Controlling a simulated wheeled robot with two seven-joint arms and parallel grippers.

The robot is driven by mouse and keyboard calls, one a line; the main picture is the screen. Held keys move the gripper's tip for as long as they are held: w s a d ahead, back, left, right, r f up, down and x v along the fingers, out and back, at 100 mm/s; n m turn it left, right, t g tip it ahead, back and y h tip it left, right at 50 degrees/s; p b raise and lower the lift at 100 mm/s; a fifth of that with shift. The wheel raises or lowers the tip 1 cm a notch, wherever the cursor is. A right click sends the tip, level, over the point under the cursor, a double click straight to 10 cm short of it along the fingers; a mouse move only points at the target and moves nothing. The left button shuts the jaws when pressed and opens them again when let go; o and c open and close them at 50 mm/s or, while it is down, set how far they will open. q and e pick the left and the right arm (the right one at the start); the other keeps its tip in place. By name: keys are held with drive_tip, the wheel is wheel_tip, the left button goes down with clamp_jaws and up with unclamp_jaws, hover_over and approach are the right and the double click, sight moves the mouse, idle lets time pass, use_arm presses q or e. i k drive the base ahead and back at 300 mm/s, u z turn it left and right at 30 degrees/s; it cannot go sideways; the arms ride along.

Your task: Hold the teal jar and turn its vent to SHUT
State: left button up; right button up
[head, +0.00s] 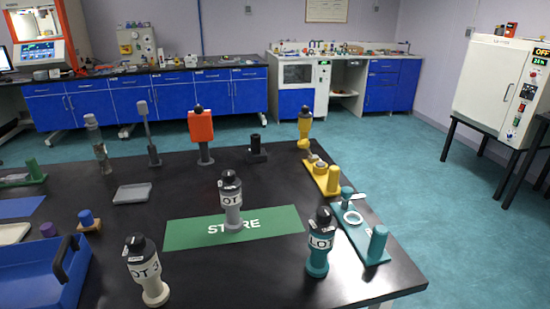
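The teal jar (317,262) stands upright near the front right of the black table. It has a white label band with partly visible lettering and a black top with a small light mark. The vent's setting is too small to read. Nothing touches the jar. Neither of my grippers shows in the head view.
A teal stand (372,252) with a ring and post lies right of the jar. A green STORE mat (185,233) bears a grey jar (231,205). A white jar (147,270) stands front left beside a blue bin (40,280). A yellow jar (304,130) stands behind.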

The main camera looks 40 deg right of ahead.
sight(324, 215)
drive_tip(key=u, duration=1.85)
drive_tip(key=k, duration=1.3)
drive_tip(key=z, duration=1.75)
